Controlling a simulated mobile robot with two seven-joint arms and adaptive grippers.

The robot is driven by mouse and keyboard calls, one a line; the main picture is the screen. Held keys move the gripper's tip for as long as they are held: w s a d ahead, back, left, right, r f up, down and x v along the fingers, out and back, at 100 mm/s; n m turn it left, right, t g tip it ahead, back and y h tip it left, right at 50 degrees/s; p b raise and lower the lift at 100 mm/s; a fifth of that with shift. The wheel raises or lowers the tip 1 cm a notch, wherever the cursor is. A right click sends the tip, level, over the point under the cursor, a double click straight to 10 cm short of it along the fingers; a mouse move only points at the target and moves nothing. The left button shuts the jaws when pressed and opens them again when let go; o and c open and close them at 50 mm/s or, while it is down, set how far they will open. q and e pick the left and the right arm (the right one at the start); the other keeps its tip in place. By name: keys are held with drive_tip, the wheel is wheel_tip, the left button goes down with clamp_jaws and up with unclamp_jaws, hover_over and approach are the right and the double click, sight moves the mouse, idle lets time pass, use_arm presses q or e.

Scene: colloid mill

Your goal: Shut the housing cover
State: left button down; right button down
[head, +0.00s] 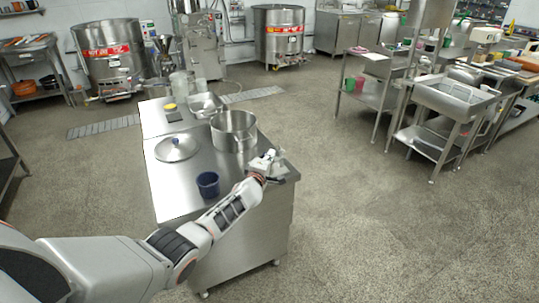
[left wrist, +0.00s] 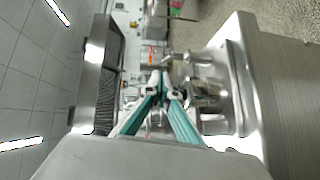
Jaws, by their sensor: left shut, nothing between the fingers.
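No housing cover can be made out for certain in either view. A small steel machine with a funnel top (head: 163,45) stands on the floor at the back, beside a large tank; I cannot tell whether it is the colloid mill. My left gripper (head: 272,156) is over the right edge of the steel table, just right of a large open pot (head: 233,132). In the left wrist view its teal fingers (left wrist: 165,78) come together at the tips, shut and empty. My right gripper is not in view.
The steel table (head: 165,197) also carries a round lid (head: 177,148) and a dark blue cup (head: 207,184) near my left forearm. Large tanks (head: 108,58) stand at the back. A sink table (head: 450,100) is at the right. Floor between is clear.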

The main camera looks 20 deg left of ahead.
use_arm(q)
drive_tip(key=shift+w+d+f+m+g+p, duration=0.45)
drive_tip(key=shift+m+g+p, duration=0.3)
drive_tip(key=shift+p, duration=0.3)
drive_tip(key=shift+f+g, duration=0.25)
drive_tip(key=shift+f, duration=0.1)
drive_tip(key=shift+p, duration=0.3)
